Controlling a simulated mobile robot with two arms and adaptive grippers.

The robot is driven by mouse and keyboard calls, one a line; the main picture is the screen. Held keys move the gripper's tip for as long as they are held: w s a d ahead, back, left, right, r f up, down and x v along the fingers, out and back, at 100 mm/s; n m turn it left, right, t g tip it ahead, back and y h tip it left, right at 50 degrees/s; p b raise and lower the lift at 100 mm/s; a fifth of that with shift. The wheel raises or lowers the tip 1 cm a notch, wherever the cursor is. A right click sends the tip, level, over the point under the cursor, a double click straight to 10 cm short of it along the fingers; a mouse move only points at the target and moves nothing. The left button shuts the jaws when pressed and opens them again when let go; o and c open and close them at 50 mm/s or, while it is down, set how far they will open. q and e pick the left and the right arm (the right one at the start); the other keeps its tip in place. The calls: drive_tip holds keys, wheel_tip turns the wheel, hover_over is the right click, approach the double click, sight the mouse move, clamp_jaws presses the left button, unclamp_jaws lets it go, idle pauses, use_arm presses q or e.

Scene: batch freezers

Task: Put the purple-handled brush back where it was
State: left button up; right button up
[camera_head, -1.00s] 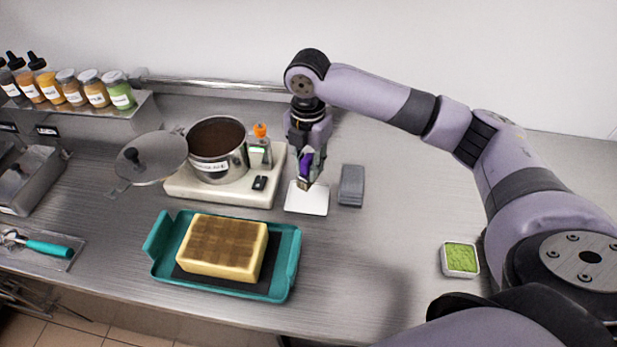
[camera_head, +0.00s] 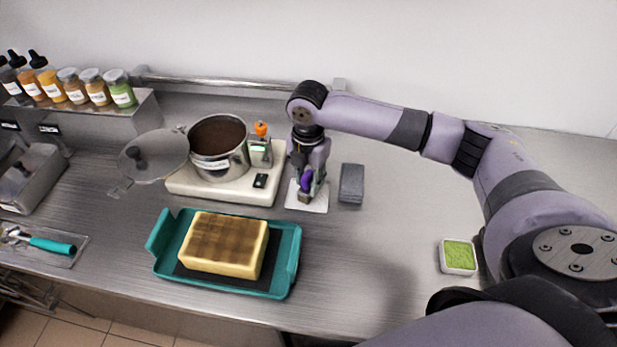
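The purple-handled brush (camera_head: 306,181) is in my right gripper (camera_head: 306,188), low over a small white tray (camera_head: 318,204). The gripper is shut on the brush's handle, and the brush's lower end is at or just above the tray; I cannot tell whether it touches. The gripper hides part of the brush and the back of the tray. My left gripper is not in view.
A grey block (camera_head: 352,183) stands close to the tray's right. A pot of brown liquid (camera_head: 219,150) sits on a white heater (camera_head: 190,187) to the left. A teal tray (camera_head: 292,250) with a cake (camera_head: 225,245) is in front. A green-filled dish (camera_head: 458,256) is at right.

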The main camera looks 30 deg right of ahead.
drive_tip(key=o, duration=0.3)
wheel_tip(320, 180, up, 12)
drive_tip(key=shift+r+b, duration=0.2)
drive_tip(key=shift+b, duration=1.05)
idle(0.7)
